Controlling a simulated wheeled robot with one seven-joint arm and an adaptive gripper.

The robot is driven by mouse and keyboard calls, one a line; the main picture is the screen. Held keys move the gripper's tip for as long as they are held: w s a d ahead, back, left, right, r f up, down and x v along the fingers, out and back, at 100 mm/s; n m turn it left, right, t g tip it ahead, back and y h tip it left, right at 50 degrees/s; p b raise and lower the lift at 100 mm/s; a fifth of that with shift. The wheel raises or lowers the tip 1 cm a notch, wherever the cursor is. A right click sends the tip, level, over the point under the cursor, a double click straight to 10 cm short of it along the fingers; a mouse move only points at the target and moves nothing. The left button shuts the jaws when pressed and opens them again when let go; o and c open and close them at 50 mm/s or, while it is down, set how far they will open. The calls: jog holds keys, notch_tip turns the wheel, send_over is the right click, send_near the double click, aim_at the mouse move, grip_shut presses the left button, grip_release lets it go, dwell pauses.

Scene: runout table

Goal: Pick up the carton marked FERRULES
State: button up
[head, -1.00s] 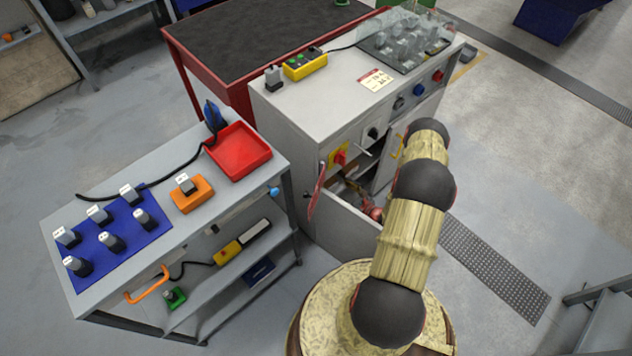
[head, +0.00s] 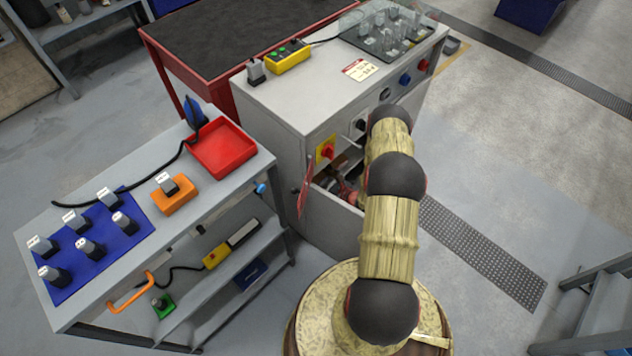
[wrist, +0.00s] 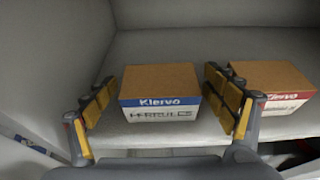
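In the wrist view a brown carton (wrist: 160,82) stands on a pale shelf (wrist: 265,52), with a blue band reading Klervo. Its lower print is blurred but looks like FERRULES. My gripper (wrist: 163,108) is open, one finger to the left of this carton and one to the right. I see no clear contact, and cannot tell how deep the fingers reach along its sides. A second brown carton (wrist: 272,76) with a red band stands to the right, close to the right finger; its print is unreadable. In the head view my gripper and both cartons are hidden.
My arm reaches into the grey cabinet (head: 283,112), whose red-edged door (head: 305,188) stands open. A cart (head: 88,290) with a red tray (head: 222,150) stands to its left. The shelf's side wall (wrist: 50,60) is left of the gripper. Free floor lies to the right.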

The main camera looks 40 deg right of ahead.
jog(key=shift+c, duration=1.2)
jog(key=c, duration=1)
jog(key=shift+r, duration=0.1)
